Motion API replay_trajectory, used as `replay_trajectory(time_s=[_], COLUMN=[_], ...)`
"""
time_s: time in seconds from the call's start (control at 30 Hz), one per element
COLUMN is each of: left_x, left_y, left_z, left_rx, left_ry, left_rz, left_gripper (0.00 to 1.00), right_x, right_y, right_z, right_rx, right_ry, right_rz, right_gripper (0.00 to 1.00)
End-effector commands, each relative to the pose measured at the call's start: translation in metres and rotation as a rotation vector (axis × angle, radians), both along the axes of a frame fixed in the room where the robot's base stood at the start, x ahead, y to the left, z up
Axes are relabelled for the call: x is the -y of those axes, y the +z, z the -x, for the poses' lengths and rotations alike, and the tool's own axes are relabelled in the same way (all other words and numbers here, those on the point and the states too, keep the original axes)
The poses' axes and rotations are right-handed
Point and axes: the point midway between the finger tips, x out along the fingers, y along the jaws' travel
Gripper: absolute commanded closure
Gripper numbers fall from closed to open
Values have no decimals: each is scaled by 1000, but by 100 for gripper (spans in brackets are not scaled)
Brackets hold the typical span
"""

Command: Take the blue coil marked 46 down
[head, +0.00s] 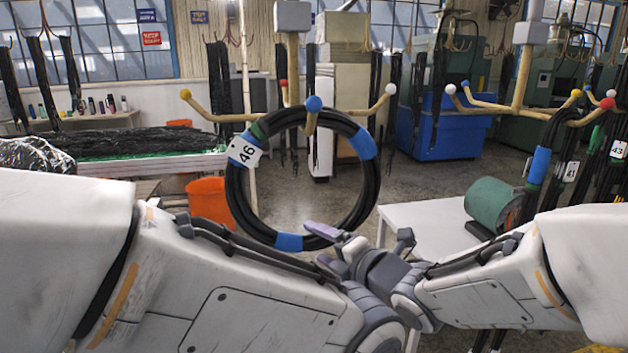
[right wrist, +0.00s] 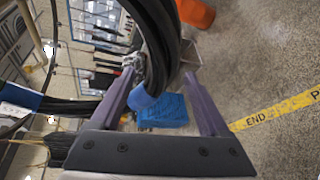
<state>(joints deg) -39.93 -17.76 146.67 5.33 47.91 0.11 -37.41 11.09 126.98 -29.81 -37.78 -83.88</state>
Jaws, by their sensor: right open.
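The black coil with white tag 46 (head: 245,152) hangs from the blue-tipped peg (head: 313,104) of a wooden stand. Blue tape bands (head: 363,144) and a green one wrap it. My right gripper (head: 318,244) is open at the coil's lower right, close to the bottom blue band (head: 288,242). In the right wrist view, the coil (right wrist: 158,35) passes down between the two purple fingers, with a blue band there; whether they touch it I cannot tell. My left arm crosses the lower left of the head view; its gripper does not show.
Another stand at right holds coils tagged 41 (head: 571,171) and 43 (head: 618,149). A white table (head: 425,222) with a green drum (head: 490,203) stands right of the coil. An orange bucket (head: 208,203) is behind it at left. Other pegs (head: 387,91) beside the coil look empty.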

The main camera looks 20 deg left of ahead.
Motion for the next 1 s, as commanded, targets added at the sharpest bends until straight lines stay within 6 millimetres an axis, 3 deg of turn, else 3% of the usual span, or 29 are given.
replay_trajectory(time_s=[0.13,0.33,1.0], left_x=[0,0,0], left_y=[-1,-1,-1], left_z=[0,0,0], left_rx=[0,0,0], left_ry=[0,0,0], left_rz=[0,0,0], left_gripper=[22,22,22], right_x=[0,0,0], right_y=[0,0,0], right_z=[0,0,0], right_rx=[1,0,-1], right_ry=[0,0,1], right_rz=[-1,0,1], right_gripper=[21,97,100])
